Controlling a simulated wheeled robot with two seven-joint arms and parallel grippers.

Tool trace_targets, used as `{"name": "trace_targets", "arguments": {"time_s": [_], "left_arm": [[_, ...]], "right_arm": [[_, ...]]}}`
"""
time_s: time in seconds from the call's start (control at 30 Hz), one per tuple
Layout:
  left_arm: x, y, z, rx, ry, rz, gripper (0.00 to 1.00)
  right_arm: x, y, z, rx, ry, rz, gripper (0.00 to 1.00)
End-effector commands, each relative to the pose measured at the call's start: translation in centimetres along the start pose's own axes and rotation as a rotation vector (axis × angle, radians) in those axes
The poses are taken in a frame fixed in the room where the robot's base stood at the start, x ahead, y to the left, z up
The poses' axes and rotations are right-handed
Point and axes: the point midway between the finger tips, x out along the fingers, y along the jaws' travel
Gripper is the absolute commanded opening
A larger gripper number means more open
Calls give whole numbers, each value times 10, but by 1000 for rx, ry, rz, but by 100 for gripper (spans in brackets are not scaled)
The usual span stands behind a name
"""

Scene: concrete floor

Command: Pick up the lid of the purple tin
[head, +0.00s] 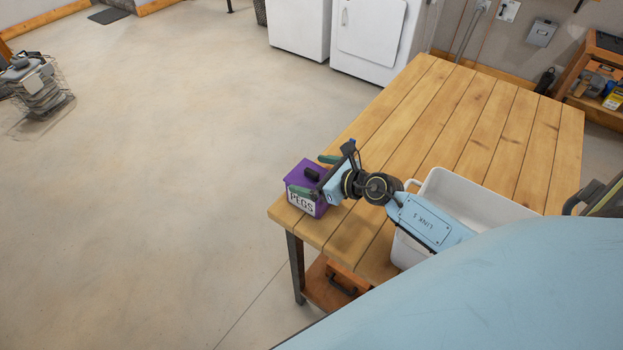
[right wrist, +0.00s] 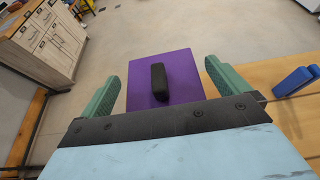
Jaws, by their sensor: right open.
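The purple tin with a white "PEGS" label (head: 301,202) stands at the near left corner of the wooden table. Its purple lid (head: 293,178) is on top and has a black handle (head: 312,174). My right gripper (head: 315,175) is open, with its green fingers to either side of the handle. In the right wrist view the lid (right wrist: 180,64) and its black handle (right wrist: 159,82) lie between the open fingers (right wrist: 168,93), with gaps on both sides. The gripper hides part of the tin in the head view. My left gripper is not in view.
A white bin (head: 451,184) stands on the wooden table (head: 470,120), right of the tin and close to my right arm. The table's far part is clear. A blue object (right wrist: 297,80) lies on the table in the right wrist view. Open floor lies left of the table.

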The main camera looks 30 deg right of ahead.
Motion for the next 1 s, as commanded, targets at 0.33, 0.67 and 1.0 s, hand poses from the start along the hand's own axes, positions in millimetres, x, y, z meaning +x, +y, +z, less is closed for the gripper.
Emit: {"name": "trace_targets", "arguments": {"time_s": [0.33,0.67,1.0], "left_arm": [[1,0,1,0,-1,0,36],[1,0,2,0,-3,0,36],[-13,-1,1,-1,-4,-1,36]], "right_arm": [[8,1,0,0,1,1,97],[7,0,0,0,0,1,62],[-2,0,22,-2,-1,1,62]]}}
